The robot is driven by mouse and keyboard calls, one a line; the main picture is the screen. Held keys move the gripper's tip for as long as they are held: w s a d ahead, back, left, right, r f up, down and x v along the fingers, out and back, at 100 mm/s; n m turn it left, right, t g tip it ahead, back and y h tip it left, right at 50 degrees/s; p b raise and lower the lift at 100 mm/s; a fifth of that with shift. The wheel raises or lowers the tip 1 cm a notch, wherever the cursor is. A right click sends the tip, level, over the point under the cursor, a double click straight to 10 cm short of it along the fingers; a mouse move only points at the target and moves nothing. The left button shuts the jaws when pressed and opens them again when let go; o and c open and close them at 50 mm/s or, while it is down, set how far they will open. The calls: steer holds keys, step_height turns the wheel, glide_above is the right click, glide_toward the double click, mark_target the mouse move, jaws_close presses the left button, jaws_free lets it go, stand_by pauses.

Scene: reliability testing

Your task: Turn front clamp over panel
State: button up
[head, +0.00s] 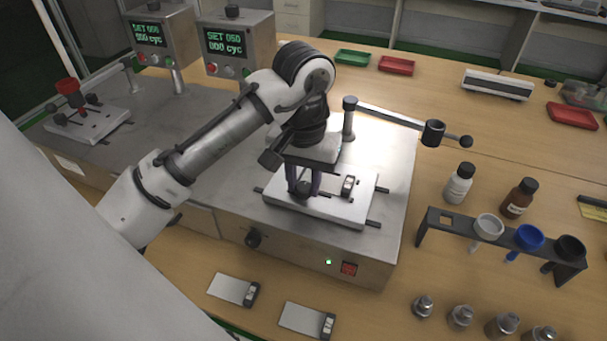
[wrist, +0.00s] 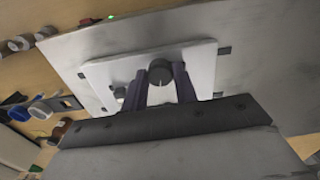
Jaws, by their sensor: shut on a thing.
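My gripper (head: 303,188) points down over the white plate (head: 335,208) on the metal test machine. Its two dark fingers (wrist: 166,85) are closed on the black round knob of a clamp (wrist: 160,72), and the knob shows between the fingertips in the wrist view. In the head view the fingers mostly hide this clamp. A second small clamp (head: 348,186) with a dark and light body stands on the plate to the right of my gripper. It shows partly beside the left finger in the wrist view (wrist: 120,93). I cannot make out a separate panel on the plate.
A metal arm with a black cylinder (head: 433,133) swings out to the right from a post behind the plate. A rack (head: 500,238) with cups, two bottles and several metal weights stands right. Two light panels (head: 230,288) lie in front. Two display boxes (head: 236,42) stand behind.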

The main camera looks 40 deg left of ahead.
mark_target(303, 186)
steer(key=m+p, duration=0.2)
steer(key=m, duration=0.1)
steer(key=shift+r+m, duration=0.2)
steer(key=shift+m, duration=0.1)
steer(key=m+p, duration=0.2)
steer(key=m, duration=0.2)
steer(key=shift+p, duration=0.3)
steer(key=m+p, duration=0.1)
steer(key=m, duration=0.3)
steer(key=shift+f+m, duration=0.1)
steer(key=shift+m, duration=2.2)
steer(key=shift+p, duration=0.3)
steer(key=o, duration=1)
steer(key=shift+c, duration=0.2)
step_height(303, 186, up, 14)
steer(key=shift+f+b, duration=0.15)
steer(key=shift+b, duration=0.2)
